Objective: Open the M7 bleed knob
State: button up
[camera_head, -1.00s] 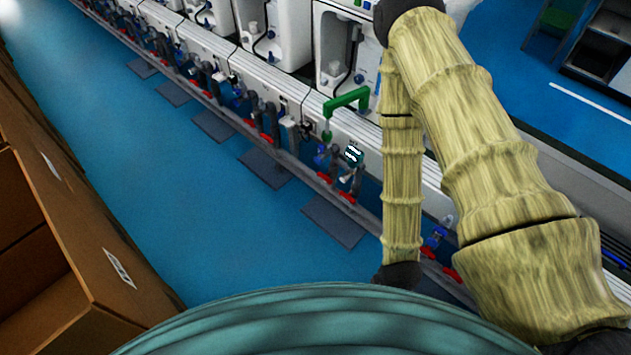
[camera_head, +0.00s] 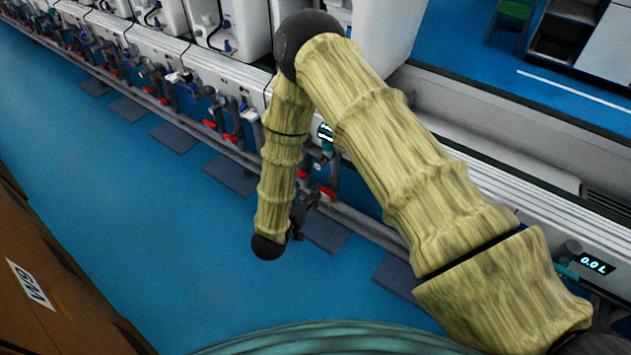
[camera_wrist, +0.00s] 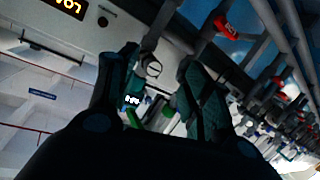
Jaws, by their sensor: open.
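My gripper (camera_head: 303,210) hangs at the end of my arm, in front of the row of pipes and valves, small and partly hidden by my forearm in the head view. In the wrist view my gripper (camera_wrist: 153,72) is open, with one dark finger on each side. A small pale round fitting (camera_wrist: 153,68) on a pipe shows between the fingertips. I cannot tell whether it touches them or whether it is the M7 bleed knob. A small lit display (camera_wrist: 131,100) and a green part (camera_wrist: 168,112) lie behind, between the fingers. No M7 label is readable.
Red valve handles (camera_head: 328,190) line the pipe rail near my gripper; one red handle (camera_wrist: 229,24) is close in the wrist view. A "0.0 L" display (camera_head: 597,263) is at right. A cardboard box (camera_head: 40,270) stands at left.

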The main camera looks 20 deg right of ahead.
aim_at(317, 166)
jog(key=w+d+h+b, duration=0.1)
jog(key=w+d+b, duration=0.1)
jog(key=w+d+m+h+b, duration=0.1)
jog(key=w+h+b, duration=0.1)
jog(key=w, duration=0.1)
jog(key=w+d+r+m+h+b, duration=0.1)
jog(key=w+d+b, duration=0.1)
jog(key=w, duration=0.1)
jog(key=shift+w+d+g, duration=0.15)
jog(key=shift+d+g, duration=0.2)
jog(key=shift+g, duration=0.05)
dwell(0.3)
jog(key=c, duration=1)
